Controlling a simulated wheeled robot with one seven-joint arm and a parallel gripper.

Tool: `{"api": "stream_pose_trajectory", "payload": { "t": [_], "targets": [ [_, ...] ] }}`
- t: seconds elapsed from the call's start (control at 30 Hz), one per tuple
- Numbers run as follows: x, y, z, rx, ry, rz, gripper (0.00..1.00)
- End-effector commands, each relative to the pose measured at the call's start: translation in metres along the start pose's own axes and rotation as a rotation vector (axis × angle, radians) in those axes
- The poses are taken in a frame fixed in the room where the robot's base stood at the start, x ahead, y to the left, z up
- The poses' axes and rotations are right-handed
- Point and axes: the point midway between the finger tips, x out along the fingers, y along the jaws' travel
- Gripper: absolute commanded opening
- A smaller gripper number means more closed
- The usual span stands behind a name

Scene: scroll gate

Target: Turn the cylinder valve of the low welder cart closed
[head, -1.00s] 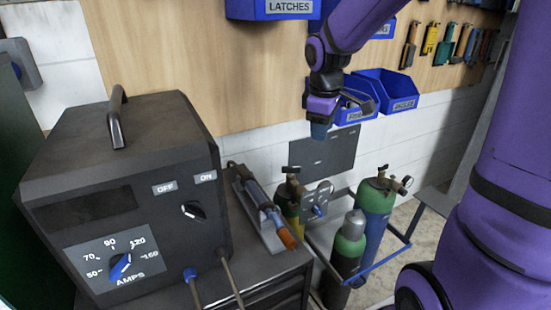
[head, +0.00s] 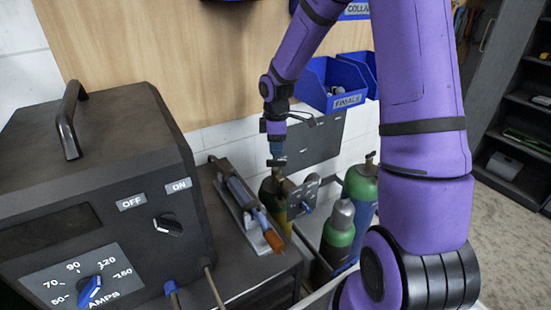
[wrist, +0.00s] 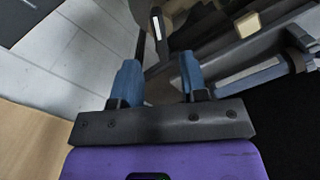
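In the head view the gripper hides most of the valve at that cylinder's top. A green cylinder (head: 338,228) and a blue cylinder with a green top (head: 361,190) stand to the right. The green-topped one is partly behind my arm.
The welder (head: 110,190) stands at the left on a dark cabinet. A torch in a holder (head: 248,208) lies between it and the cylinders. Blue bins (head: 335,85) hang on the wall behind.

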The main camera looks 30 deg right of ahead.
Motion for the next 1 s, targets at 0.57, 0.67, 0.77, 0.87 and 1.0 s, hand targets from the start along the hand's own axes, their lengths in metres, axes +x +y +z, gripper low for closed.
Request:
{"api": "stream_pose_trajectory", "payload": {
  "t": [0.57, 0.67, 0.77, 0.87, 1.0],
  "targets": [
    [0.052, 0.0, 0.0, 0.001, 0.0, 0.0, 0.4],
    [0.052, 0.0, 0.0, 0.001, 0.0, 0.001, 0.4],
    [0.052, 0.0, 0.0, 0.001, 0.0, 0.001, 0.33],
    [0.052, 0.0, 0.0, 0.001, 0.0, 0.001, 0.1],
    [0.052, 0.0, 0.0, 0.001, 0.0, 0.001, 0.0]
  ]
}}
